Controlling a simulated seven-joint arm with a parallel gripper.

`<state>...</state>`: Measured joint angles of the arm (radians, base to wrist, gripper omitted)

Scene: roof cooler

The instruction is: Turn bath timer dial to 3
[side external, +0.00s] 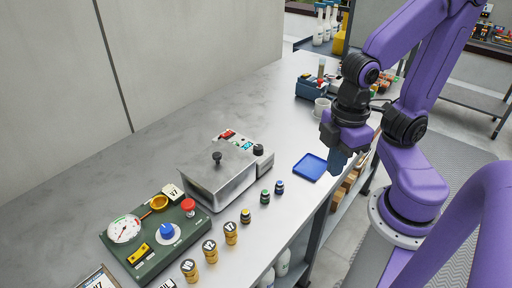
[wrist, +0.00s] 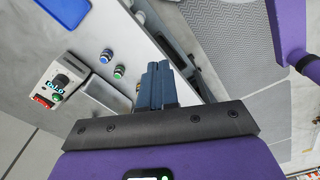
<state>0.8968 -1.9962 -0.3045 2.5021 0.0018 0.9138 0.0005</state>
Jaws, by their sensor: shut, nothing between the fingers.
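The bath (side external: 214,180) is a grey metal box with a lid and a black lid knob (side external: 217,157). Its white control panel (side external: 240,145) carries a blue-lit display, a red switch and a black dial (side external: 258,149) at the right end. The dial (wrist: 61,80) also shows at the left of the wrist view; its number marks are too small to read. My gripper (side external: 336,164) is shut and empty, above the bench's front edge, right of the bath and well apart from the dial. Its blue fingers (wrist: 157,70) lie together in the wrist view.
A blue tray (side external: 310,167) lies between the bath and my gripper. Small vials (side external: 265,196) stand before the bath. A green box with a gauge (side external: 155,238) and yellow-banded jars (side external: 210,250) are at front left. A white cup (side external: 322,108) stands behind my gripper.

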